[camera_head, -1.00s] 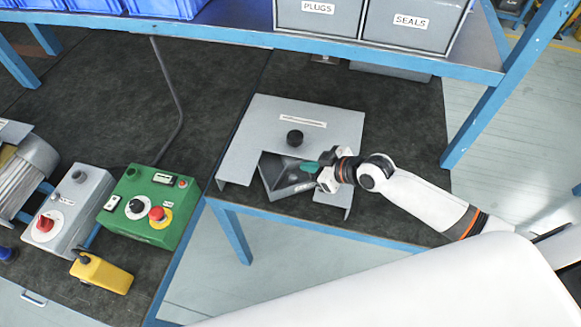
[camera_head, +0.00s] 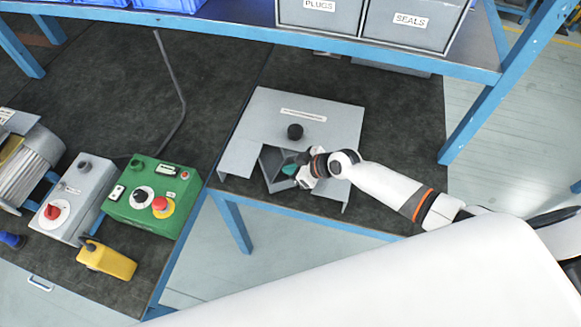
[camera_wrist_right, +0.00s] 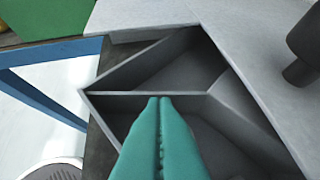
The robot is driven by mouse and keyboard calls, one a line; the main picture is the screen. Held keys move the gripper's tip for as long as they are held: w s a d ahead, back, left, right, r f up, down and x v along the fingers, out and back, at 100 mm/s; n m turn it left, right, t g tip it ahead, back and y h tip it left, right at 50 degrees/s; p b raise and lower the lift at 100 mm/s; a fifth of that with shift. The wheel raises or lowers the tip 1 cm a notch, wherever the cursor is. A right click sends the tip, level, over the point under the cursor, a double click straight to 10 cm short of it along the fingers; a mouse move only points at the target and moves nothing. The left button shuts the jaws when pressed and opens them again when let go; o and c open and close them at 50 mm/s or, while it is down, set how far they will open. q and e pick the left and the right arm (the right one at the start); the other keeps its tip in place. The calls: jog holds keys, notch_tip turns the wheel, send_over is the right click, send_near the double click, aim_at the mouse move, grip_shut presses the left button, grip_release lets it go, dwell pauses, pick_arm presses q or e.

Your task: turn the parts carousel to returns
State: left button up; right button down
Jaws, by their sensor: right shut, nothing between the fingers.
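The parts carousel (camera_head: 278,167) is a dark grey tray with divider walls, partly covered by a light grey housing (camera_head: 250,125) with a black knob (camera_head: 295,131) on top. Only the part in the housing's front cut-out shows. In the wrist view the carousel (camera_wrist_right: 150,68) shows two compartments split by a wall. My right gripper (camera_head: 289,170) has teal fingers, shut and empty. In the wrist view its fingertips (camera_wrist_right: 158,100) are at the dividing wall, over the nearer compartment; I cannot tell whether they touch it. The label on the housing is too small to read. My left gripper is not in view.
A shelf with bins marked PLUGS (camera_head: 319,20) and SEALS (camera_head: 408,35) hangs behind. A blue post (camera_head: 500,90) rises at right.

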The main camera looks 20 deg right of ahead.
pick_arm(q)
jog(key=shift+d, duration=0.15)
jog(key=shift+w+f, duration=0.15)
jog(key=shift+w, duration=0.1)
pick_arm(e)
jog(key=shift+w+a+f, duration=0.1)
jog(key=shift+w+a, duration=0.2)
jog(key=shift+a, duration=0.2)
